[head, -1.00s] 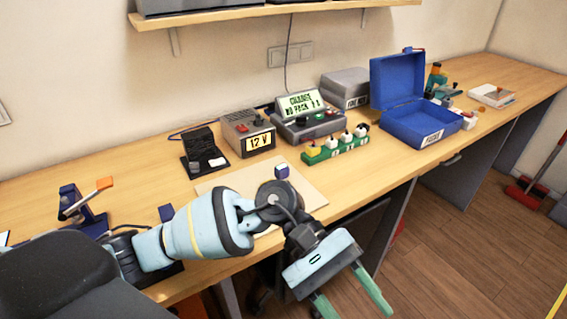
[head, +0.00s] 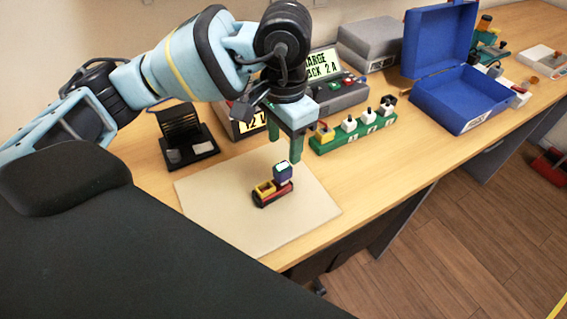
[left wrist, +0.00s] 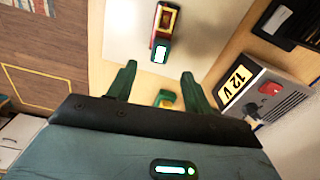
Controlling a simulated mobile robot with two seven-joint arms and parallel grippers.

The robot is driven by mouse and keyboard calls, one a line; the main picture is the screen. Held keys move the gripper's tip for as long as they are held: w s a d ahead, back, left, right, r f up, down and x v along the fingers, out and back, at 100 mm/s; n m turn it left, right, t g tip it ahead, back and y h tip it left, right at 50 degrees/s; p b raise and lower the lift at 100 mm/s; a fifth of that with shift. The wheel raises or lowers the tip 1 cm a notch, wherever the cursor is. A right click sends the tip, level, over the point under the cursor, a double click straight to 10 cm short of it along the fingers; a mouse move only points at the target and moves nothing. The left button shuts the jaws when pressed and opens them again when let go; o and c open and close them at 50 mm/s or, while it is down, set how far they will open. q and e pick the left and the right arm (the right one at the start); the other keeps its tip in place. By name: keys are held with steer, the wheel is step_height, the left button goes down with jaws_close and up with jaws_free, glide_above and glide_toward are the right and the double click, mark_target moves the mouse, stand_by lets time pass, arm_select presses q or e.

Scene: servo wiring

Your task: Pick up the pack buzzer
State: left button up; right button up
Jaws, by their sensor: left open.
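A green rack (head: 352,137) holds a row of several small blocks, one yellow (head: 324,133) at its left end and white or black-topped ones beside it. No label tells me which is the pack buzzer. My left gripper (head: 286,145) is open and points down, just left of the yellow block, with its fingers above the bench. In the left wrist view its fingers (left wrist: 158,85) are apart, and a small yellow and green piece (left wrist: 165,98) shows between and below them, partly hidden by the gripper body. My right gripper is not in view.
A pale mat (head: 225,205) carries a small red and black holder (head: 272,193) with a yellow part and a dark, white-topped block. The mat's front is clear.

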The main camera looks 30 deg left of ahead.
mark_target(283, 166)
arm_select(q)
steer(key=shift+s+f, duration=0.1)
steer(key=shift+f, duration=1.45)
step_height(283, 166, down, 3)
steer(key=shift+s+a+f+p, duration=0.1)
steer(key=shift+s+f+p, duration=0.1)
steer(key=shift+p, duration=0.35)
steer(key=shift+w+f, duration=0.1)
steer(key=shift+f, duration=0.5)
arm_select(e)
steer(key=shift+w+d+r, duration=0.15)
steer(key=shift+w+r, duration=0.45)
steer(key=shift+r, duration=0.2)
arm_select(q)
steer(key=shift+c, duration=0.3)
steer(key=c, duration=1)
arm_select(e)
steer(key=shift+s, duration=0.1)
